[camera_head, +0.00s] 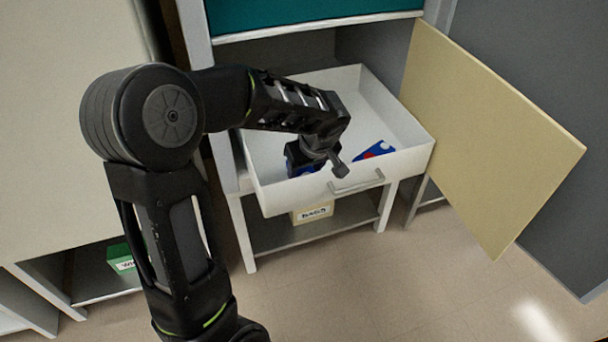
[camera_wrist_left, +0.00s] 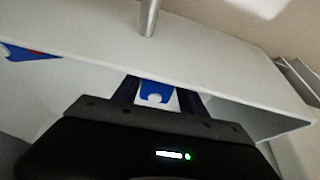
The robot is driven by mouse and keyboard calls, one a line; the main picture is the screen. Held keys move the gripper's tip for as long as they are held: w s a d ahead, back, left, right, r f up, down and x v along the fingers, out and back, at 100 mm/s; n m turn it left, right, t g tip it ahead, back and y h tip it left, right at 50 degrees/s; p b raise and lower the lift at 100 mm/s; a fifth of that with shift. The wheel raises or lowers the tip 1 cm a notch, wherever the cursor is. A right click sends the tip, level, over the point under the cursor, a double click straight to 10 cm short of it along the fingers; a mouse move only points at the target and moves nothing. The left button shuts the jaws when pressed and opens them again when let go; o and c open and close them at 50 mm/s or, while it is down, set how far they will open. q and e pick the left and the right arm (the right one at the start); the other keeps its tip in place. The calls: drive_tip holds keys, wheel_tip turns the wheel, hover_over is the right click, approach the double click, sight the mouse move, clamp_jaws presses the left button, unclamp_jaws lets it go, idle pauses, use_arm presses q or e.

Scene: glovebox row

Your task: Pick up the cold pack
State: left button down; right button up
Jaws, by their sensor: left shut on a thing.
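A blue cold pack with a white round mark shows between my left gripper's fingers in the left wrist view (camera_wrist_left: 153,90). In the head view only a small blue part of it (camera_head: 305,171) shows under the gripper. My left gripper (camera_head: 301,163) points down into the open white drawer (camera_head: 408,128) and is shut on this pack, near the drawer's front left. Whether the pack is clear of the drawer floor I cannot tell. A second blue piece with a red mark (camera_head: 378,151) lies to the right in the drawer, apart from the gripper. My right gripper is not in view.
The drawer's front wall with a metal handle (camera_head: 358,183) is close to my left wrist. A beige door panel (camera_head: 490,120) stands open at the right. A labelled box (camera_head: 313,213) sits on the shelf below; a green box (camera_head: 121,259) is at the lower left.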

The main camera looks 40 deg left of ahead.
sight(305, 173)
use_arm(q)
wheel_tip(305, 173, up, 18)
drive_tip(key=p, duration=0.5)
idle(0.6)
drive_tip(key=w+d+r+m+t+h+p, duration=0.1)
drive_tip(key=w+d+r+m+h+p, duration=0.1)
drive_tip(key=d+r+m+p, duration=0.4)
drive_tip(key=w+d+r+m+t+h+p, duration=0.1)
drive_tip(key=d+r+m+p, duration=0.4)
drive_tip(key=d+p, duration=0.6)
wheel_tip(305, 173, up, 3)
drive_tip(key=w+p, duration=0.1)
drive_tip(key=p, duration=0.4)
drive_tip(key=shift+w+f+m+h, duration=0.2)
drive_tip(key=shift+w+m+h, duration=0.1)
drive_tip(key=shift+m+h, duration=0.1)
